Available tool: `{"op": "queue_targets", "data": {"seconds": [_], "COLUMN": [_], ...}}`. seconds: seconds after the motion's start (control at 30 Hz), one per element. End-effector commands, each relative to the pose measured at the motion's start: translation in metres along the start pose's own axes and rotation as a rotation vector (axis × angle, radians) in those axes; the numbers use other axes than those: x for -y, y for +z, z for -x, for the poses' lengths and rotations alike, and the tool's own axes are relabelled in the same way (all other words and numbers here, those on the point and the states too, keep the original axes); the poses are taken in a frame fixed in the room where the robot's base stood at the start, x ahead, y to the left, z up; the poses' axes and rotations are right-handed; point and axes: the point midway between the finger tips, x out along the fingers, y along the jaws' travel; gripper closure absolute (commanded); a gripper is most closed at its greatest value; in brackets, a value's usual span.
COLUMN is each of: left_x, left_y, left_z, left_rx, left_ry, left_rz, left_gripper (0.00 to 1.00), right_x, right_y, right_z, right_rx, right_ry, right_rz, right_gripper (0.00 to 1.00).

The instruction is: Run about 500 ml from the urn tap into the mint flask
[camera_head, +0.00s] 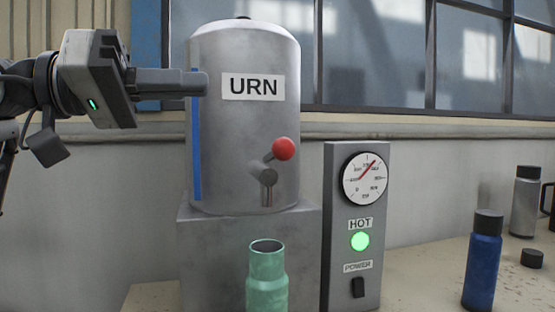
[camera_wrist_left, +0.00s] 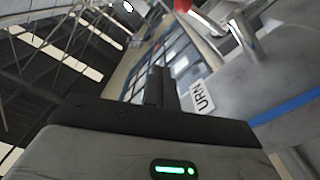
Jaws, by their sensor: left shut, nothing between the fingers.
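The grey metal urn (camera_head: 243,120) stands on a grey block, with a blue vertical strip (camera_head: 196,140) on its left side. Its tap (camera_head: 268,178) has a lever ending in a red ball (camera_head: 283,149), tilted up to the right. The mint flask (camera_head: 267,278) stands uncapped below the tap; its base is cut off and its inside level cannot be seen. No stream shows between tap and flask. My left gripper (camera_head: 203,84) is shut and empty, in front of the urn's upper left, left of the label. In the left wrist view the red ball (camera_wrist_left: 182,5) is at the top edge.
A grey panel (camera_head: 343,225) with a dial (camera_head: 365,179), a lit green HOT lamp (camera_head: 360,241) and a power switch stands right of the urn. A capped blue flask (camera_head: 483,262), a steel flask (camera_head: 525,205) and a loose black cap (camera_head: 531,259) are at the right.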

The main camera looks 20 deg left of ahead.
Motion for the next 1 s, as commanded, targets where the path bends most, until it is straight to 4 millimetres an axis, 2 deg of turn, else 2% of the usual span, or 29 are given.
{"op": "queue_targets", "data": {"seconds": [0.03,0.1,0.57,0.77,1.0], "left_x": [0.007,0.009,0.008,0.006,0.005], "left_y": [0.011,0.015,0.013,0.012,0.011], "left_z": [0.0,0.0,-0.004,-0.03,-0.083], "left_rx": [0.001,0.001,0.002,0.004,0.004], "left_ry": [-0.001,-0.002,0.0,0.002,0.005], "left_rz": [0.0,-0.001,0.001,0.002,0.001], "left_gripper": [1.0,1.0,1.0,1.0,1.0], "right_x": [0.0,0.001,0.002,0.002,0.0], "right_y": [0.006,0.007,0.002,-0.003,-0.005], "right_z": [-0.005,-0.006,-0.004,0.001,0.006], "right_rx": [-0.007,-0.011,-0.014,-0.006,0.017], "right_ry": [-0.004,-0.008,-0.011,-0.004,0.007], "right_rz": [-0.004,-0.008,-0.011,0.0,0.02], "right_gripper": [0.32,0.32,0.32,0.32,0.32]}}
